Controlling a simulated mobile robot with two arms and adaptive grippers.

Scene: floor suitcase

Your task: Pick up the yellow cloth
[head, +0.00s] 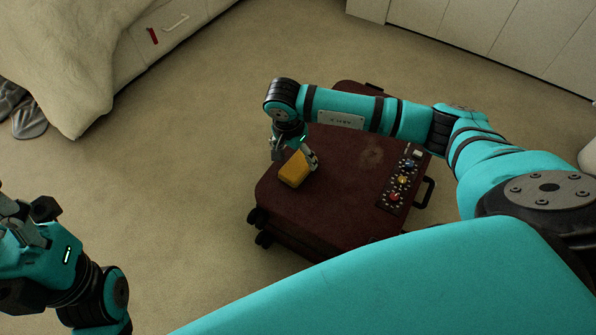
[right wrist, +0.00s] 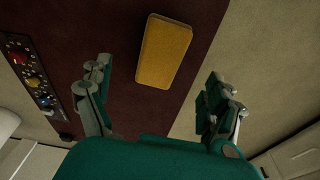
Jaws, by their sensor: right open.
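The yellow cloth (head: 294,169) is a folded rectangular block lying on top of the dark red suitcase (head: 335,190), close to its left edge. My right gripper (head: 294,162) is open just above the cloth in the head view. In the right wrist view the yellow cloth (right wrist: 164,50) lies ahead of the open fingers (right wrist: 158,100), between their lines and apart from both. The gap between the fingers is empty. My left gripper (head: 22,222) is at the left edge of the head view, away from the suitcase, and its fingers are partly cut off.
A panel with several coloured knobs (head: 399,180) is on the suitcase's right side, and it shows in the right wrist view (right wrist: 32,75). A bed (head: 60,50) stands at upper left and white cabinets (head: 480,25) at upper right. The carpet (head: 180,170) left of the suitcase is clear.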

